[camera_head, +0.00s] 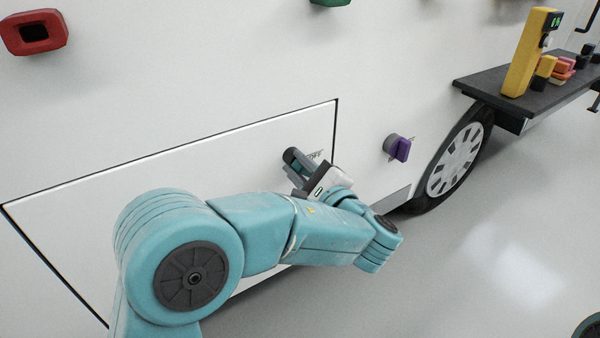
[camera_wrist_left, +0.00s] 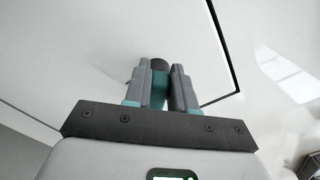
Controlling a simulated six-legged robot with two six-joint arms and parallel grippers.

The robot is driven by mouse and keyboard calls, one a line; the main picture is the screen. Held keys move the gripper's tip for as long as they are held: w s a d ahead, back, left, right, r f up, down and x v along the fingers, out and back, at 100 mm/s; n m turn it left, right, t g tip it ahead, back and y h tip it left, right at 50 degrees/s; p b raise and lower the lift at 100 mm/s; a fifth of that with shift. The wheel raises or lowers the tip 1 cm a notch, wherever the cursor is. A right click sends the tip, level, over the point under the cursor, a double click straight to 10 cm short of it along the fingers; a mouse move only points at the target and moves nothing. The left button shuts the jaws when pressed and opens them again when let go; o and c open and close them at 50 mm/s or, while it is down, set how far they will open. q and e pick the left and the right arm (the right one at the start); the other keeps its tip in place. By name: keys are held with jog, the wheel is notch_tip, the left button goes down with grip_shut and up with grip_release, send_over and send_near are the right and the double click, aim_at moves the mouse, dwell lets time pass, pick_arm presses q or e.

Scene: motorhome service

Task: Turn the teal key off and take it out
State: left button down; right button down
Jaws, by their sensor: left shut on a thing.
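The teal key (camera_wrist_left: 159,88) shows in the left wrist view between the two grey fingers of my left gripper (camera_wrist_left: 160,85). Behind it is a dark round lock (camera_wrist_left: 160,64) on the white panel. In the head view my left gripper (camera_head: 298,164) is at the panel's upper right part, with its fingers against the lock (camera_head: 290,155). It is shut on the key. The fingers hide most of the key, and I cannot tell its turn angle. Part of an "OFF" marking (camera_head: 315,155) shows to the right of the lock. My right gripper is not in view.
A red square fitting (camera_head: 35,32) is at upper left. A dark shelf (camera_head: 500,103) at right bears a yellow device (camera_head: 530,55) and small blocks.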

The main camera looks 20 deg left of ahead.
pick_arm(q)
jog(key=shift+f+b, duration=0.3)
jog(key=shift+b, duration=0.05)
jog(key=shift+r+n, duration=0.1)
jog(key=shift+n, duration=0.2)
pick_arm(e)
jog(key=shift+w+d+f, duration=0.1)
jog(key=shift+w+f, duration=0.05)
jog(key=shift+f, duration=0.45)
pick_arm(q)
jog(key=shift+f+n+b, duration=0.2)
jog(key=shift+n+b, duration=0.1)
jog(key=shift+b, duration=0.4)
jog(key=n+b, duration=0.1)
jog(key=b, duration=0.2)
jog(key=shift+f+n, duration=0.1)
jog(key=shift+n, duration=0.3)
jog(key=shift+s+f+n+b, duration=0.1)
jog(key=shift+n+b, duration=0.5)
jog(key=shift+b, duration=0.3)
jog(key=shift+a+f+n+b, duration=0.15)
jog(key=shift+n+b, duration=1.15)
jog(key=shift+b, duration=0.7)
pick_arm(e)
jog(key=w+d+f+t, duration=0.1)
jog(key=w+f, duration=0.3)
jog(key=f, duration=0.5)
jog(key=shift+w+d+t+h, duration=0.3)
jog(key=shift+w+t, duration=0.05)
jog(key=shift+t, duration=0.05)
